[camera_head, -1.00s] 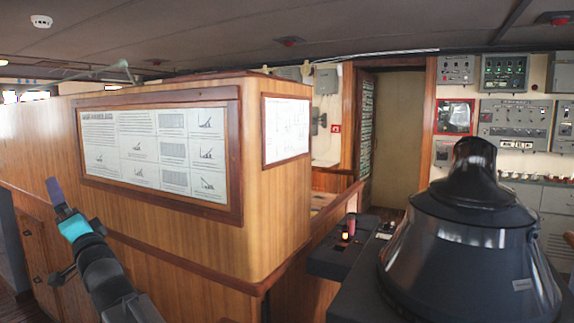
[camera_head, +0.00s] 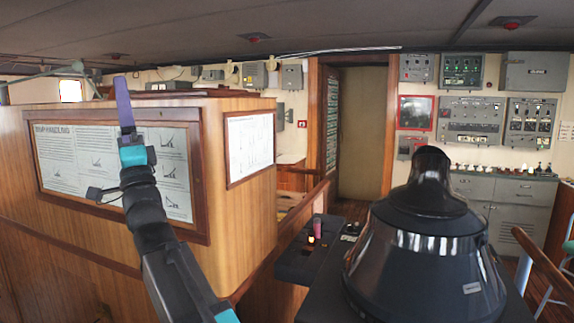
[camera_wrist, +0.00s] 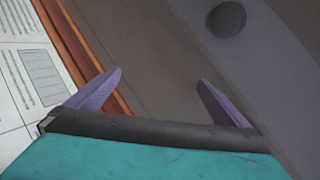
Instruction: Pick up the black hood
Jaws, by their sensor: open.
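The black hood (camera_head: 425,245) is a large glossy cone with a rounded, narrower top. It stands on a dark console at the lower right of the head view. My gripper (camera_head: 122,103) is raised at the left, in front of the wooden partition, well apart from the hood. In the wrist view my gripper (camera_wrist: 160,88) shows two purple fingers spread wide with nothing between them. The hood is not in the wrist view.
A wooden partition (camera_head: 245,225) with framed posters (camera_head: 60,160) stands behind my arm. A small console (camera_head: 308,262) with a lit button is left of the hood. A wooden rail (camera_head: 545,262) is at the right. Grey control panels (camera_head: 470,120) line the back wall.

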